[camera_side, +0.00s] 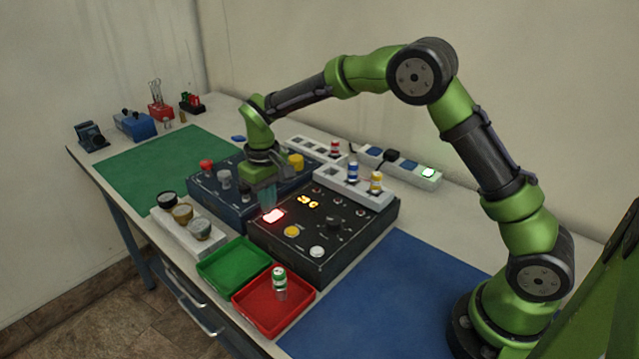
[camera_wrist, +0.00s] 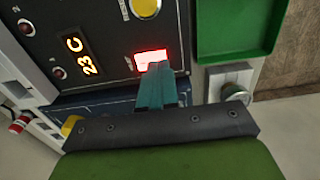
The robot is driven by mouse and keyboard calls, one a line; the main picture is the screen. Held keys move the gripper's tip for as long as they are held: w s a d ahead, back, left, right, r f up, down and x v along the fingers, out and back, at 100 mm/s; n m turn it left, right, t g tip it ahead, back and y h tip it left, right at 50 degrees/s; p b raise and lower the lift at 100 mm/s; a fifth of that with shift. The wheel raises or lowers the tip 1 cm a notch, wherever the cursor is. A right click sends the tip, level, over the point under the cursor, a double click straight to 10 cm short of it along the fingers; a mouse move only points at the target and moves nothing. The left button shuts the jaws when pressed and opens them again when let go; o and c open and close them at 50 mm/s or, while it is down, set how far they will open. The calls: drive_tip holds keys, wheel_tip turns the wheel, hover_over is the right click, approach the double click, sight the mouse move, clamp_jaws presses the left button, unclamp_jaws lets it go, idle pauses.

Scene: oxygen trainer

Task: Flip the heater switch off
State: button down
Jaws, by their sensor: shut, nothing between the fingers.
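The heater switch (camera_side: 273,216) is a rocker glowing red and white on the top of the black control box (camera_side: 290,262). In the wrist view the lit switch (camera_wrist: 151,60) sits beside an amber display reading "23 C" (camera_wrist: 79,58). My gripper (camera_side: 268,212) points down at the switch's far edge, with its teal fingers closed together and empty. In the wrist view the fingertips (camera_wrist: 156,68) overlap the lower edge of the lit switch and hide part of it. I cannot tell whether they touch it.
A yellow button (camera_side: 292,231), a black knob (camera_side: 334,222) and a white button (camera_side: 317,252) share the box top. A blue box (camera_side: 222,200) stands behind. Green (camera_side: 234,262) and red (camera_side: 262,312) trays lie in front. The blue mat (camera_side: 390,300) is clear.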

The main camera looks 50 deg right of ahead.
sight(270, 217)
drive_tip(key=shift+f, duration=0.95)
idle(0.7)
drive_tip(key=shift+r, duration=3.6)
drive_tip(key=shift+w+f, duration=0.1)
drive_tip(key=s+d+r+m+t+y, duration=0.1)
drive_tip(key=s+r, duration=0.4)
drive_tip(key=s, duration=0.8)
drive_tip(key=s+d+r+m+t+y, duration=0.1)
drive_tip(key=s+d+r+m+t, duration=0.2)
drive_tip(key=s, duration=1)
wheel_tip(270, 217, up, 3)
drive_tip(key=t, duration=0.3)
drive_tip(key=shift+f, duration=0.15)
